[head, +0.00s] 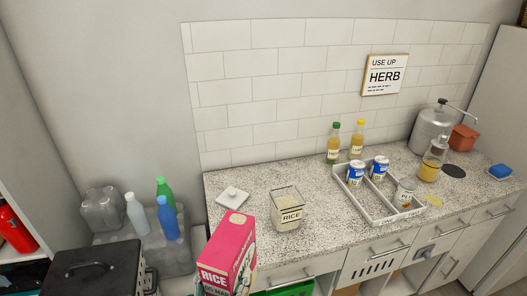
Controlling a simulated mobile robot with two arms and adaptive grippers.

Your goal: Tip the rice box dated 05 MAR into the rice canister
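A pink rice box (228,252) stands large in the lower middle of the head view, cut off by the bottom edge. The rice canister (287,211) is a clear square container labelled RICE on the speckled counter, just behind and right of the box. Its top appears open, and a white lid (232,197) lies on the counter to its left. Neither of my grippers is in view.
A divided white tray (374,211) with blue cans (356,172) and a jar stands right on the counter (315,190). Two bottles (333,142) stand behind it. A metal dispenser (432,125) is farther right. Plastic bottles (168,218) stand left of the counter.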

